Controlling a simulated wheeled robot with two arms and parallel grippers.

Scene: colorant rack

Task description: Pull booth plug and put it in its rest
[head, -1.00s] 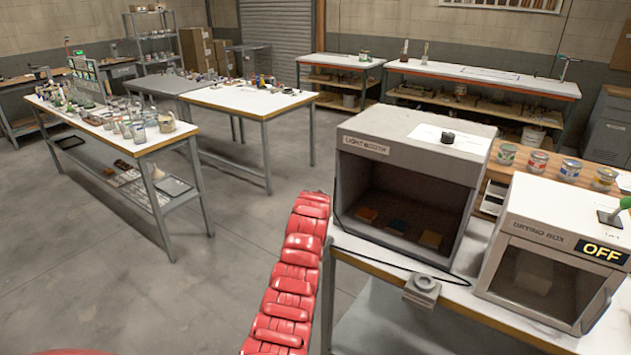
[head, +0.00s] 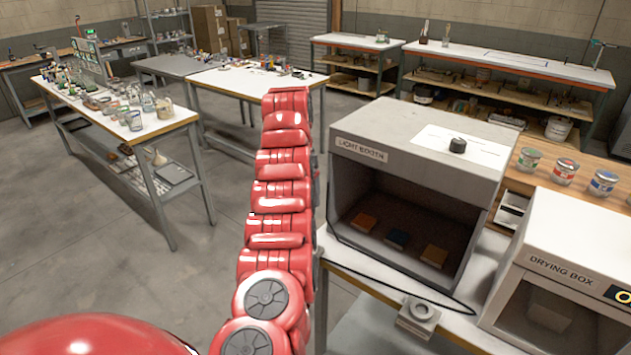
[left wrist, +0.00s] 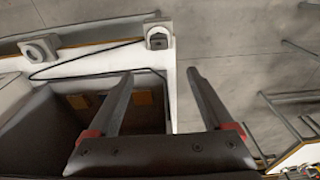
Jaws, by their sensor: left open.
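My left gripper (left wrist: 160,78) is open and empty in the left wrist view, its two fingers apart. Beyond the fingertips, a grey fixture with a dark piece in it, apparently the booth plug in its socket (left wrist: 158,38), sits at the table corner. A black cord (left wrist: 90,58) runs from there along the table's front. In the head view my red left arm hides the corner fixture, and the left gripper cannot be made out.
The light booth (head: 415,135) stands on the table with coloured samples inside. The drying box (head: 570,255) stands to its right. Several paint cans (head: 565,171) are behind. Open floor (head: 100,255) lies left of the table.

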